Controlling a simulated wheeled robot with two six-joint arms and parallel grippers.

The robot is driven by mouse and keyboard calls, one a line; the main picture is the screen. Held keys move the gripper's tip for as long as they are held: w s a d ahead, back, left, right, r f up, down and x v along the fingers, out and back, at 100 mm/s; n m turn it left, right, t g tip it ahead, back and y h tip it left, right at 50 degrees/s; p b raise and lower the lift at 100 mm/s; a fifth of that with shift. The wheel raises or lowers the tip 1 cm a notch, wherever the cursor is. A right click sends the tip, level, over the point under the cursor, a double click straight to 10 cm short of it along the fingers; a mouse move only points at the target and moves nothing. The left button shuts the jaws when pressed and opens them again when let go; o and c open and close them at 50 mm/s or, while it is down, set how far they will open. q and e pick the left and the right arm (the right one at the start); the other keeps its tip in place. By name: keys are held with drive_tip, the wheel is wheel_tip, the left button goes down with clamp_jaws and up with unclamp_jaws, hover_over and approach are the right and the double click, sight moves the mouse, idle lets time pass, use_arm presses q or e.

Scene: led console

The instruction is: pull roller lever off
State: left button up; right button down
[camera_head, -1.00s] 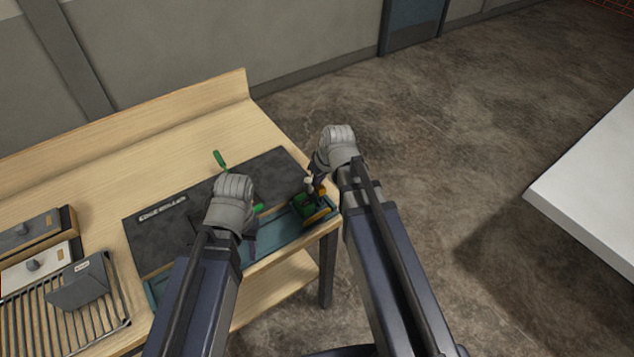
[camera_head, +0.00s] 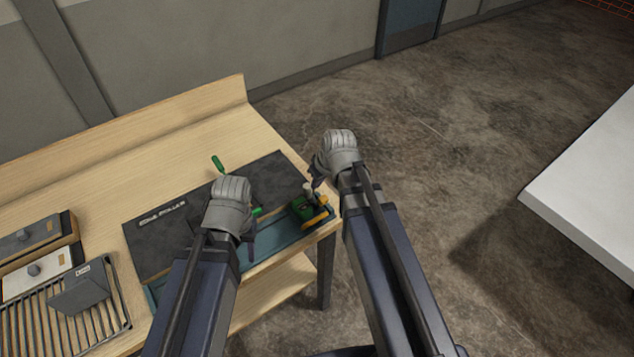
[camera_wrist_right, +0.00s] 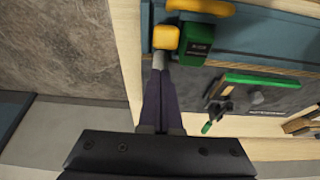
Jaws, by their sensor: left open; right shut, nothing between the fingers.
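A small green switch box with yellow parts (camera_head: 303,207) sits at the right end of the blue tray (camera_head: 278,236). In the right wrist view its green housing (camera_wrist_right: 197,45) stands beside a yellow block (camera_wrist_right: 166,37), and a small grey roller (camera_wrist_right: 158,60) sticks out from the yellow part. My right gripper (camera_head: 314,183) is just beyond the box. Its fingers (camera_wrist_right: 159,80) are together and empty, with their tips close to the roller; I cannot tell whether they touch. My left gripper (camera_head: 252,243) is open over the tray, left of the box, and its fingertips are partly hidden.
A dark panel (camera_head: 160,238) lies on the wooden bench, with a green handle (camera_head: 217,162) at its far edge. A slatted rack (camera_head: 45,325) and knobbed boxes (camera_head: 35,235) stand at the left. Floor is open to the right, before a white table (camera_head: 590,190).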

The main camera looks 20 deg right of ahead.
idle(0.3)
wheel_tip(320, 180, up, 9)
drive_tip(key=p, duration=0.9)
hover_over(323, 196)
